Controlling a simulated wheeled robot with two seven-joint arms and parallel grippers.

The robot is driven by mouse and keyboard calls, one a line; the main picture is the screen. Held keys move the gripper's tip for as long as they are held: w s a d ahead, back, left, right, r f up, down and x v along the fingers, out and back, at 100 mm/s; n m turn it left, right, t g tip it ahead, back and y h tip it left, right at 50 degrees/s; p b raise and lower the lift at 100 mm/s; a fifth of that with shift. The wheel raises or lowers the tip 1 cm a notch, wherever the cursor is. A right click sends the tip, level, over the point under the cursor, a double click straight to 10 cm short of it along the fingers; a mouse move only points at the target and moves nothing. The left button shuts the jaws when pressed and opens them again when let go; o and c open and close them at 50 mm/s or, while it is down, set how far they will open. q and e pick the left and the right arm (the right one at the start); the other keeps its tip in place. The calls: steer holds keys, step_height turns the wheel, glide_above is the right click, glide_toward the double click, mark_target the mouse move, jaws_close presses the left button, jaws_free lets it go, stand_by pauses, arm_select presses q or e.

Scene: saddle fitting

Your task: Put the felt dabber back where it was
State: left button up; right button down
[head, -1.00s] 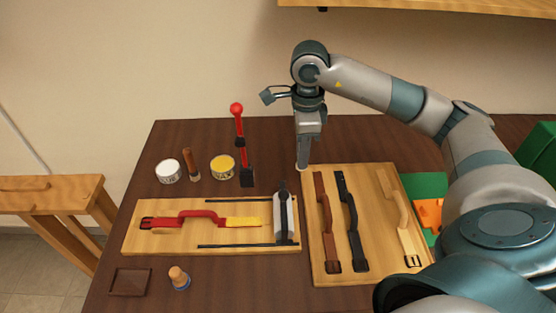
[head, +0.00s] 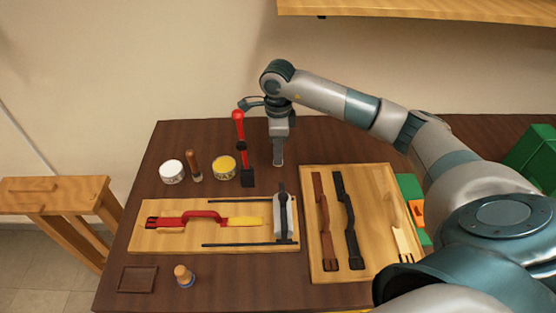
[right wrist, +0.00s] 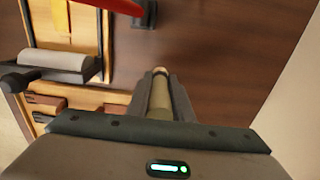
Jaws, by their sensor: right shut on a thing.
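My right gripper (head: 278,162) points down over the back of the dark table, right of the red-handled lever. It is shut on a pale tan round stick (right wrist: 159,96), which looks like the felt dabber; in the right wrist view it lies between the fingers with its rounded end showing. Most of it is hidden by the fingers, and I cannot see a felt end. A small wooden knob with a blue base (head: 184,276) stands at the front left, beside a shallow brown tray (head: 124,278) that looks empty. My left gripper is not in view.
A white tin (head: 171,171), a brown upright handle (head: 194,166) and a yellow tin (head: 223,168) stand at the back left. The red-handled lever (head: 239,130) rises near my gripper. A board (head: 150,246) holds a red and yellow strap; another board (head: 310,180) holds more straps.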

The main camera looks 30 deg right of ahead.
step_height(320, 180, down, 3)
steer(key=shift+f+p, duration=0.15)
steer(key=shift+p, duration=0.8)
steer(key=shift+f, duration=0.25)
steer(key=shift+f, duration=0.15)
steer(key=c, duration=1.6)
jaws_free()
steer(key=shift+o, duration=0.2)
